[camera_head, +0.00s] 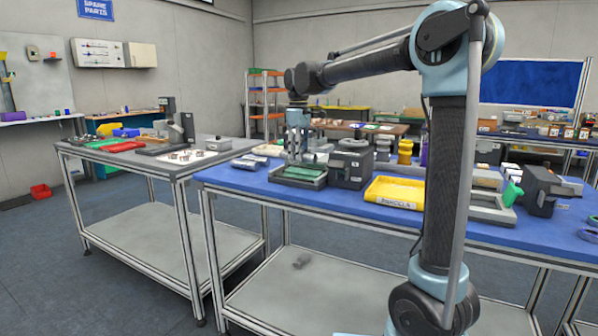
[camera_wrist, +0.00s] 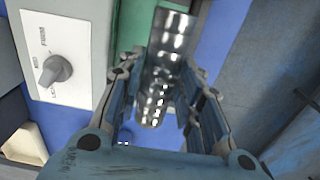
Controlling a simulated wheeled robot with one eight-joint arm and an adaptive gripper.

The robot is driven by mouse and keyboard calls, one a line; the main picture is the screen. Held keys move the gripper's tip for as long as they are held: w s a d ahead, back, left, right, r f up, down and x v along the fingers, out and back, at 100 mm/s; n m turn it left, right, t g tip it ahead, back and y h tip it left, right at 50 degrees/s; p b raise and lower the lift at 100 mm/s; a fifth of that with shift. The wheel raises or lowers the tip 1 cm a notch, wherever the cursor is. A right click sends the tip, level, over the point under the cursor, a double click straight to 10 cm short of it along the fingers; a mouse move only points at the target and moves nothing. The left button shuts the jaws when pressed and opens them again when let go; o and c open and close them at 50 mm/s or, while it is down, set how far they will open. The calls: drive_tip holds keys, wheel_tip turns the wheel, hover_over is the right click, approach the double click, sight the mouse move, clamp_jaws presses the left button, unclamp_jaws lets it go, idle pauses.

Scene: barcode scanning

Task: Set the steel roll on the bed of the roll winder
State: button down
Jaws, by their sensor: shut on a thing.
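My gripper (camera_wrist: 160,95) is shut on a shiny steel roll (camera_wrist: 172,45), which lies between its two fingers in the wrist view. In the head view my gripper (camera_head: 297,150) points down over a green bed (camera_head: 298,173) in a grey frame on the blue bench. The gripper mostly hides the roll there. A green surface (camera_wrist: 212,25) shows beyond the roll in the wrist view. I cannot tell whether the roll touches it. The roll winder is not clearly identifiable; a dark grey machine (camera_head: 351,165) stands right beside the green bed.
A pale panel with a dark knob (camera_wrist: 55,70) is close on the left in the wrist view. A yellow tray (camera_head: 395,193) stands right of the dark machine on the blue bench (camera_head: 335,211). Small silvery items (camera_head: 248,161) lie left of the bed. A grey bench (camera_head: 100,158) stands further left.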

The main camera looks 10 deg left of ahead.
drive_tip(key=shift+f, duration=2.7)
drive_tip(key=c, duration=1.1)
unclamp_jaws()
drive_tip(key=shift+f, duration=0.1)
wheel_tip(320, 180, up, 12)
drive_tip(key=shift+r, duration=0.15)
drive_tip(key=shift+s, duration=0.1)
